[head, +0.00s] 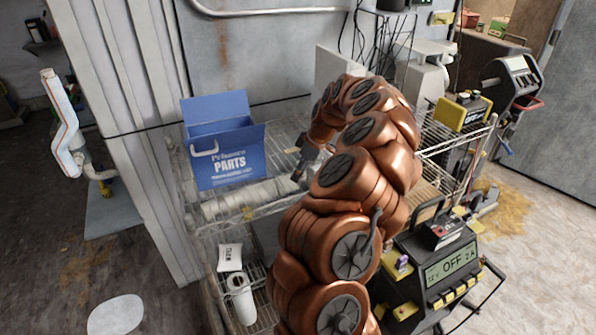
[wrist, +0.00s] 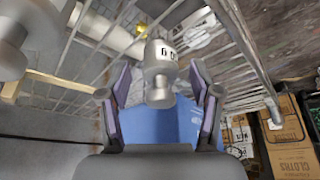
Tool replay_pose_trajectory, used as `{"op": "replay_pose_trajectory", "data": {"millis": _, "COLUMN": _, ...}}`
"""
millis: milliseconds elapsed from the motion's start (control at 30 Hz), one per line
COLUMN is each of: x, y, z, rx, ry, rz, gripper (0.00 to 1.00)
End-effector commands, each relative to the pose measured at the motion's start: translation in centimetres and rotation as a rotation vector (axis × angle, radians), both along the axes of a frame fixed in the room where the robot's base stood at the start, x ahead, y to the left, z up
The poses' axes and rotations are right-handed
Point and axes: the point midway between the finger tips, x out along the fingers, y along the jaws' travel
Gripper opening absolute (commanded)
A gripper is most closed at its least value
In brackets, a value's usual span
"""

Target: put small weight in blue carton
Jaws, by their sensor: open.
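The blue carton (head: 228,165), marked PARTS, stands on the wire shelf with its top open and back flap up. It also shows as a blue face in the wrist view (wrist: 168,124). A small grey metal weight (wrist: 160,70) with dark markings is between my fingers in the wrist view. There is a visible gap to the finger on each side. My gripper (wrist: 158,95) is open around it. In the head view my gripper (head: 299,172) is right of the carton, low by the shelf and partly hidden by my arm. I cannot make out the weight there.
A larger grey metal piece (wrist: 14,45) is at the left of the wrist view. Cardboard boxes (wrist: 285,135) show at its right. In the head view, a white roll (head: 241,298) is on the lower shelf, and a dark charger unit (head: 440,270) stands right of my arm.

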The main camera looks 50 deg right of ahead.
Motion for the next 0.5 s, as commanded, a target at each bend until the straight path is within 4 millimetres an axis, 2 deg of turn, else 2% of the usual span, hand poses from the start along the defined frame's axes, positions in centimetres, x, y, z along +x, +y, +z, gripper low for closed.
{"op": "replay_pose_trajectory", "data": {"millis": 67, "x": 0.0, "y": -0.01, "z": -0.02, "rx": 0.0, "ry": 0.0, "rz": 0.0, "gripper": 0.64}}
{"op": "replay_pose_trajectory", "data": {"millis": 500, "x": 0.02, "y": -0.01, "z": -0.01, "rx": 0.0, "ry": 0.0, "rz": 0.0, "gripper": 0.19}}
